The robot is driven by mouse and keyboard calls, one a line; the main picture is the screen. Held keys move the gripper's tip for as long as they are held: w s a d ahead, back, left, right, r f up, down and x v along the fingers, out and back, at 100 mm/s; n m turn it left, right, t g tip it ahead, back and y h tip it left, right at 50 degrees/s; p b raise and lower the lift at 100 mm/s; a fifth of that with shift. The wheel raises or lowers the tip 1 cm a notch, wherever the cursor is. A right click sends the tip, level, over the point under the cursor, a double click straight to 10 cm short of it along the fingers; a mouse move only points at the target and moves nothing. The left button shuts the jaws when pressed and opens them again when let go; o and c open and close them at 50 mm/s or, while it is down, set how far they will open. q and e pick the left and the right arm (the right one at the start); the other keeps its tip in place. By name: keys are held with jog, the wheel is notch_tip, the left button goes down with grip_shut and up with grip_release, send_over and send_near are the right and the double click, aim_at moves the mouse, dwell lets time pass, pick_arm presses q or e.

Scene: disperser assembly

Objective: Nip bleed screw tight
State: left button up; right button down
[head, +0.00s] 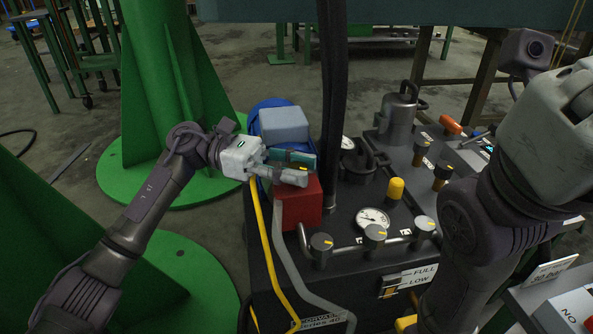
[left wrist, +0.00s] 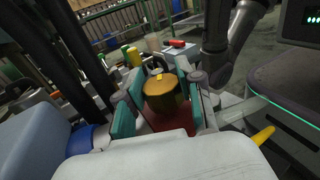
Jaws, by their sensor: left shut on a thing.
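The bleed screw (left wrist: 165,97) shows in the left wrist view as a round brass-coloured knob with a yellow mark on top. It sits on top of a red block (head: 299,207), which stands on the dark machine in the head view. My left gripper (head: 308,170) reaches in from the left just above that block. Its teal-padded fingers lie on either side of the knob and are shut on it. In the head view the fingers hide most of the knob. My right arm is at the right, with its fingers out of view.
A blue-grey box (head: 284,125) stands right behind my left gripper. Thick dark hoses (head: 333,100) rise close to its right. A gauge (head: 372,219), a yellow-capped part (head: 396,188) and several knobs fill the panel. A yellow hose (head: 262,240) runs down the front. A green column (head: 170,90) stands behind.

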dwell(0.4)
pick_arm(q)
jog(key=o, duration=1.2)
jog(key=shift+c, duration=0.2)
jog(key=v, duration=1.2)
jog(key=shift+d, duration=0.1)
